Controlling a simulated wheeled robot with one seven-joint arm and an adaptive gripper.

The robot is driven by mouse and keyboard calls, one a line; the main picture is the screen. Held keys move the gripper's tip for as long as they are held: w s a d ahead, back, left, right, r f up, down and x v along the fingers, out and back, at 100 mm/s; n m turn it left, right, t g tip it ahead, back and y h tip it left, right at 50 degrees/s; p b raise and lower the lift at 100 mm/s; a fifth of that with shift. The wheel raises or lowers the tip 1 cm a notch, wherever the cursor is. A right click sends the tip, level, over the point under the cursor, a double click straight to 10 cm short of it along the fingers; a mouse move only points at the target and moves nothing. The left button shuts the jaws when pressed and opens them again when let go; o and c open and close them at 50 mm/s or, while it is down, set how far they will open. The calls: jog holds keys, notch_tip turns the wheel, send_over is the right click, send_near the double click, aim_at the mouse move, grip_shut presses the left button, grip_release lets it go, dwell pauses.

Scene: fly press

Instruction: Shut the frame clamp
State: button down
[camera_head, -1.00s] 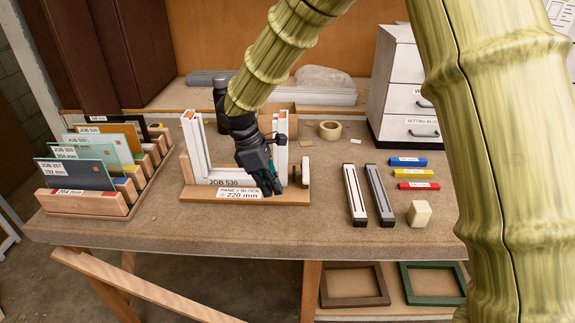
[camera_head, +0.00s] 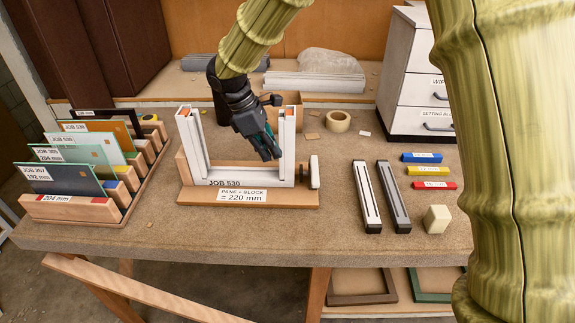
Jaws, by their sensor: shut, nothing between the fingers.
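The frame clamp (camera_head: 247,198) is a wooden base holding a white U-shaped frame (camera_head: 240,174) marked JOB 530. A label on its front reads PANE + BLOCK = 220 mm. At its right end is a clamp knob or plate (camera_head: 314,172), with a dark part between it and the frame. My gripper (camera_head: 272,157) is shut and empty. In the picture it overlaps the opening of the frame, left of the right upright and above the bottom rail. I cannot tell its exact depth or whether it touches the frame.
A wooden rack (camera_head: 75,209) with several coloured panes stands at left. Two slotted bars (camera_head: 367,196), blue (camera_head: 421,157), yellow (camera_head: 428,171) and red (camera_head: 433,185) blocks and a cream block (camera_head: 437,219) lie at right. A tape roll (camera_head: 338,121) and white drawers (camera_head: 417,85) are behind.

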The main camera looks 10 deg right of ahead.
aim_at(314, 173)
jog(key=s+d+f+p, duration=0.2)
jog(key=d+f+p, duration=0.2)
jog(key=d+f, duration=0.3)
jog(key=shift+p+x, duration=0.4)
jog(key=shift+x, duration=0.5)
jog(key=shift+a, duration=0.2)
jog(key=shift+d, duration=0.1)
